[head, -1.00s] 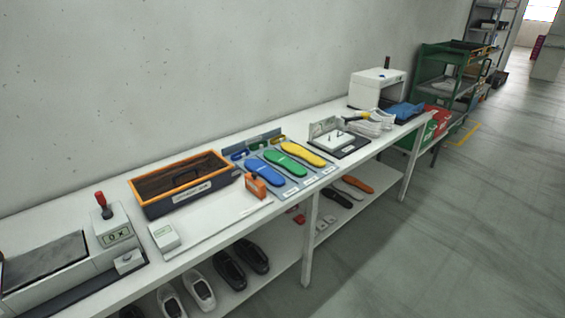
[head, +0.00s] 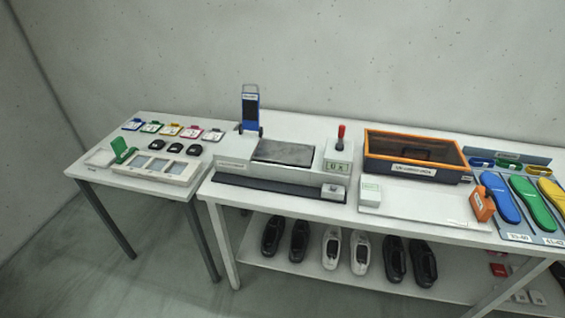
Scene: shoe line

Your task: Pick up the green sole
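The green sole (head: 530,202) lies at the right of the long table in the head view, on a blue-grey mat with printed labels (head: 519,238). The blue sole (head: 499,197) lies to its left and the yellow sole (head: 552,194) to its right, cut off by the picture edge. An orange tagged object (head: 481,205) stands by the blue sole's left side. My gripper is not in this view.
The long white table (head: 420,232) also carries an orange-rimmed case (head: 413,174), a machine with a red-knobbed lever (head: 340,145) and a blue-framed stand (head: 250,112). Several shoes (head: 395,260) stand on the shelf below. A smaller table (head: 88,170) stands at left. Grey floor (head: 90,270) is clear in front.

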